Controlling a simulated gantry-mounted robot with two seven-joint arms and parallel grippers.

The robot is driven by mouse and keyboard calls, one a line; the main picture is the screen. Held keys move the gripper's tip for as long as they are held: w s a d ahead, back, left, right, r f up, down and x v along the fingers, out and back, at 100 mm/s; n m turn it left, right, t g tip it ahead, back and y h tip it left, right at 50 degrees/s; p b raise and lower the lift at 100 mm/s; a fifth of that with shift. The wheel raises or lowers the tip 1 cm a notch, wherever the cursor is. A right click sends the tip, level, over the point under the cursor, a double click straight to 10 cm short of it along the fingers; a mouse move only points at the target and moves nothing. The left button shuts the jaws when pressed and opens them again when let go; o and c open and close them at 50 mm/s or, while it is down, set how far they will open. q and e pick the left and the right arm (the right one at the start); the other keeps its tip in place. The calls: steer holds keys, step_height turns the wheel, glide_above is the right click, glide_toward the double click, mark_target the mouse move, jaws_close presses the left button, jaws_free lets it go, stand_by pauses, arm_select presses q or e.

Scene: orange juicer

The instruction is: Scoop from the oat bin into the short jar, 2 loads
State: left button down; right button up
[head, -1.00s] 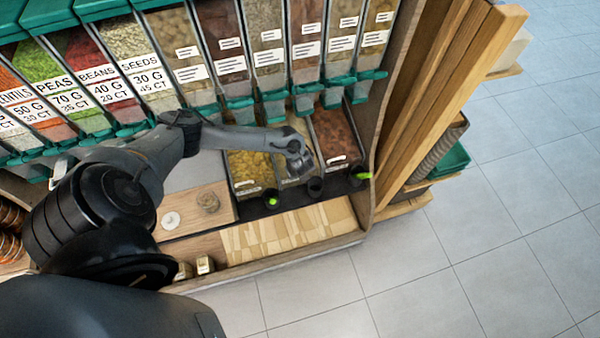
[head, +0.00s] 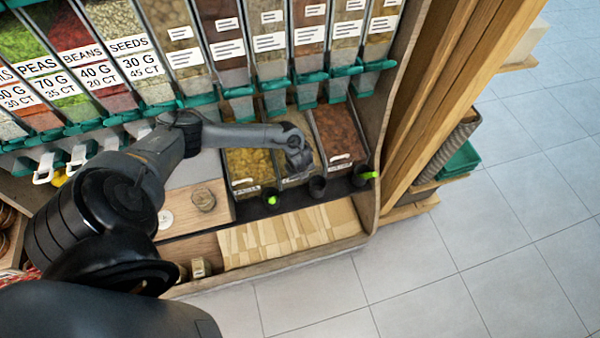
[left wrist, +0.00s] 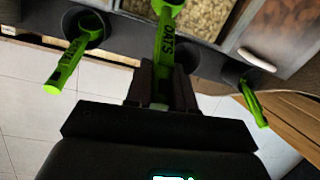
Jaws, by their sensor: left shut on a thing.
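My left gripper (head: 299,160) is over the front of the middle open bin, which holds pale oats (head: 312,150). In the left wrist view its fingers (left wrist: 160,84) are shut on the handle of a green scoop (left wrist: 165,45) marked OATS. The far end of the scoop runs to the top edge of that view, so its load cannot be told. The oats also show in the left wrist view (left wrist: 204,14). A small clear jar with a brownish top (head: 203,199) stands on the wooden board (head: 222,212). My right gripper is out of view.
A yellow-filled bin (head: 248,165) and a reddish-brown bin (head: 340,135) flank the oats. Black cups along the front ledge hold green scoops at left (head: 271,200) and right (head: 364,177); the middle cup (head: 317,187) looks empty. Dispensers hang above. A pale round lid-like disc (head: 165,219) lies left of the jar.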

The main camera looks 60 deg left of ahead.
arm_select(q)
steer(key=shift+y, duration=0.7)
steer(key=b+x, duration=0.3)
steer(key=b, duration=0.1)
steer(key=a+b+x, duration=0.1)
steer(key=b+x, duration=0.3)
steer(key=shift+a+r+b, duration=0.15)
steer(key=shift+a+b, duration=0.05)
steer(key=shift+b, duration=0.15)
steer(key=shift+s+d+r+p, duration=0.1)
steer(key=shift+d+r+p, duration=0.15)
steer(key=shift+r+p, duration=0.5)
steer(key=shift+s+d+r+t+y+p, duration=0.15)
steer(key=shift+d+r+t+y+p, duration=0.15)
steer(key=shift+d+y+p, duration=0.25)
steer(key=shift+s+d+r+y+p, duration=0.2)
steer(key=shift+d+r+y+p, duration=0.15)
steer(key=shift+d+r+p, duration=0.65)
steer(key=s+d+r+y+p, duration=0.1)
steer(key=d+r+p, duration=0.4)
steer(key=shift+s+t+y+p, duration=0.2)
steer(key=shift+t+y+p, duration=0.1)
steer(key=shift+y+p, duration=0.1)
